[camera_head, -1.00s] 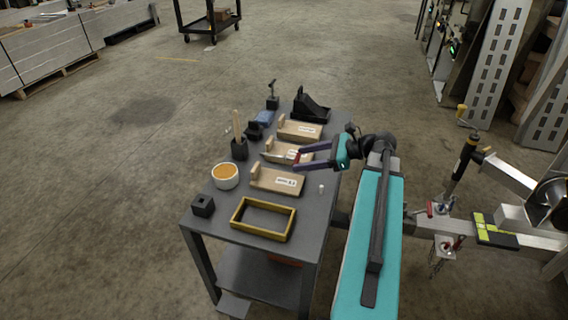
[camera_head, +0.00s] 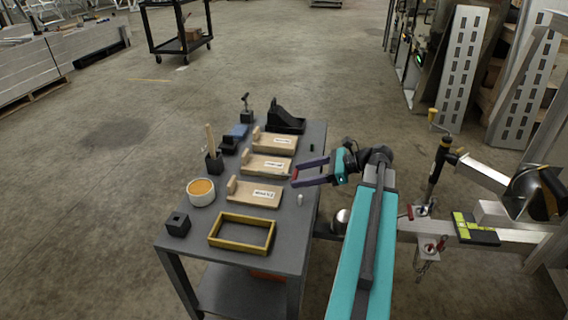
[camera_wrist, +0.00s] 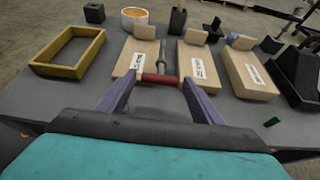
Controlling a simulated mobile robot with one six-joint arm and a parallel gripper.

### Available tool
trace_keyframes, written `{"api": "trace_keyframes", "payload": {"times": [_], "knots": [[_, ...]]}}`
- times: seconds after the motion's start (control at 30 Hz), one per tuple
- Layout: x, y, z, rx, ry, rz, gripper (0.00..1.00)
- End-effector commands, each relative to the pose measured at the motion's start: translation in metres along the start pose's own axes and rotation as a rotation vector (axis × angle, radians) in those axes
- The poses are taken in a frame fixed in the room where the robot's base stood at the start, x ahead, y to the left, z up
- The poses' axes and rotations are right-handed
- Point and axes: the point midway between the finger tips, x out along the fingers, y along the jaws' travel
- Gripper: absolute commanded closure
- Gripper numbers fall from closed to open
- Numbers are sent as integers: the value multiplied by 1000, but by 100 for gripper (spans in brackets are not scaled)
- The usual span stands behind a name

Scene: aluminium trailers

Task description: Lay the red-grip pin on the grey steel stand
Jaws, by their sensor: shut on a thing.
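The red-grip pin (camera_wrist: 162,79) is held across between the purple fingers of my gripper (camera_head: 294,176) in the wrist view. Its grey shaft (camera_wrist: 162,56) points away from me. In the head view a bit of red shows at the fingertips. The grey steel stand (camera_head: 278,240) is a table-like stand with a lower shelf, left of my arm. My gripper reaches in over its right edge, near the ends of the wooden blocks. The wrist view also shows the stand's top (camera_wrist: 65,95). The gap between pin and top cannot be told.
Labelled wooden blocks (camera_head: 253,193), a yellow frame (camera_head: 242,246), an orange-filled cup (camera_head: 201,198) and black holders crowd the stand. A small green piece (camera_wrist: 272,122) and a white peg (camera_head: 300,199) sit along the right edge. The trailer frame (camera_head: 470,247) lies right.

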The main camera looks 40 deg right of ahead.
Motion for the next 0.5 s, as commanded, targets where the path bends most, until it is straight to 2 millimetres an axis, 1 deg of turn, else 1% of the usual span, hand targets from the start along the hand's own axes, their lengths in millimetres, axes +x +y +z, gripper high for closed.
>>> {"api": "trace_keyframes", "payload": {"times": [0.03, 0.5], "knots": [[1, -6, -1, 0, -1, 0, 86], [9, -55, -2, 0, -1, 0, 86]]}}
